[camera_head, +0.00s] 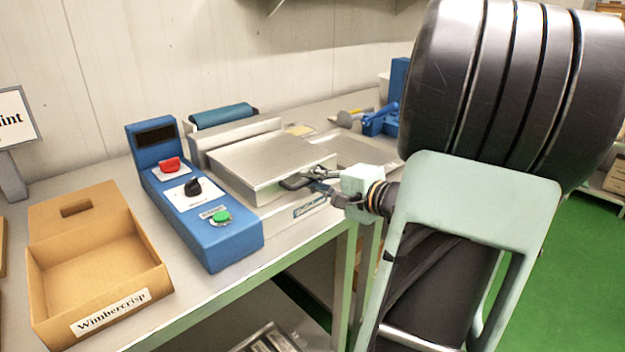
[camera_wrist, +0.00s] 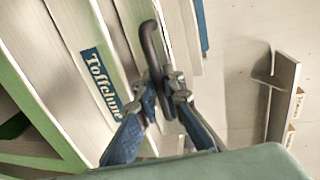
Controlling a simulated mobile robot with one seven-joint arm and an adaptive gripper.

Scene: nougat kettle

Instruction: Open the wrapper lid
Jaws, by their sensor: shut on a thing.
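The wrapper is a metal machine with a blue control panel (camera_head: 208,205) on its left side, on the workbench. Its flat silver lid (camera_head: 268,163) looks down or nearly so; the exact angle is hard to tell. A dark handle (camera_head: 292,183) sticks out from the lid's front edge. My gripper (camera_head: 318,182) reaches in from the right and is at this handle. In the wrist view, the gripper's two fingers (camera_wrist: 166,92) are closed around the curved black handle (camera_wrist: 149,42). A blue "Toffelune" label (camera_wrist: 101,82) is on the machine's front.
A cardboard box (camera_head: 95,262) labelled "Wimbercrisp" stands left of the control panel. A blue roller (camera_head: 222,115) sits behind the lid. A blue device (camera_head: 380,120) stands at the back right of the bench. A shelf hangs on the wall above.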

